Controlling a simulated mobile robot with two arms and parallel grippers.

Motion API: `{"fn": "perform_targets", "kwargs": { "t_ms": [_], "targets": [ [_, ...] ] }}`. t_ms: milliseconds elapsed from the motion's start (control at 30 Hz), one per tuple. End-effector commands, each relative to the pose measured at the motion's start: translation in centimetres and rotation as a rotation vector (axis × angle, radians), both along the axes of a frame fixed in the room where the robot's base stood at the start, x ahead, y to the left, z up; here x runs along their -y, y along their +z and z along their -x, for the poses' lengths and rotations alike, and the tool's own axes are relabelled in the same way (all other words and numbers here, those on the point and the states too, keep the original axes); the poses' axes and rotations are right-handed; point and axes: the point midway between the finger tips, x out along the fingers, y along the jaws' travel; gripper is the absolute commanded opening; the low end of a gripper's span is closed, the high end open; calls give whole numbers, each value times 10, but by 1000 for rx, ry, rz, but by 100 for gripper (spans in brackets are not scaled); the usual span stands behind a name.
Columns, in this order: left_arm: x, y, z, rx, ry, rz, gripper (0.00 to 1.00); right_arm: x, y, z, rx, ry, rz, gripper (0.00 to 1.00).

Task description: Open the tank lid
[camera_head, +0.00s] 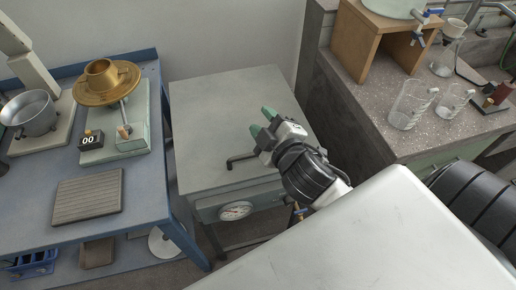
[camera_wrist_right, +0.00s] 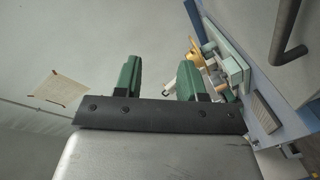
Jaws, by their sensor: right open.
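The tank (camera_head: 220,110) is a grey box with a flat lid, between the blue bench and the stone counter. A dark bent handle (camera_head: 241,160) lies near the front of the lid, and a round gauge (camera_head: 236,211) is on the front face. The handle also shows at the upper right of the right wrist view (camera_wrist_right: 290,30). My right gripper (camera_head: 262,121) is above the right part of the lid, apart from the handle. Its green fingers (camera_wrist_right: 158,80) are spread with nothing between them. My left gripper is not in view.
At left, the blue bench (camera_head: 35,205) holds a pot (camera_head: 33,115), a scale with a brass dish (camera_head: 107,85) and a dark pad (camera_head: 88,197). At right, the counter (camera_head: 365,110) carries glass beakers (camera_head: 410,105) and a wooden stand (camera_head: 365,45). The rest of the lid is clear.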

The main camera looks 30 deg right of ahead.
Motion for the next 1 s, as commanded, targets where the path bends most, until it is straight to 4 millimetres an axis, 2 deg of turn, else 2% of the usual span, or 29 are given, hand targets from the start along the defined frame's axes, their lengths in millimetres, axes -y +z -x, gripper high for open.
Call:
{"fn": "perform_targets", "kwargs": {
  "t_ms": [33,133,200,300,367,433,533,633,700,800,833,900,1000],
  "targets": [
    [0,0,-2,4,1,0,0,-8,29,-9,139,75,115,40],
    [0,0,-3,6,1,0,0,-36,79,-14,415,246,376,40],
    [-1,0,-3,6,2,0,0,-60,103,-8,601,381,583,40],
    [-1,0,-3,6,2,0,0,-93,117,8,832,587,898,40],
    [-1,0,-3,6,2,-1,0,-109,114,19,947,719,1097,40],
    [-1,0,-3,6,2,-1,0,-119,99,29,1052,883,1335,40],
    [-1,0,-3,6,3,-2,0,-115,67,38,1135,1135,1685,40],
    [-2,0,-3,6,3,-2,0,-89,33,37,1121,1393,2006,40],
    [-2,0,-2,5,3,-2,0,-62,16,33,1062,1560,2194,40],
    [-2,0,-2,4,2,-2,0,-24,2,26,938,1762,2389,40],
    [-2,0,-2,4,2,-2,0,-14,0,25,-887,-1787,-2401,40],
    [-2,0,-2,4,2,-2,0,5,-3,22,-766,-1775,-2340,40],
    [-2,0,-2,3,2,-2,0,20,-5,20,-672,-1768,-2291,40]
  ]
}}
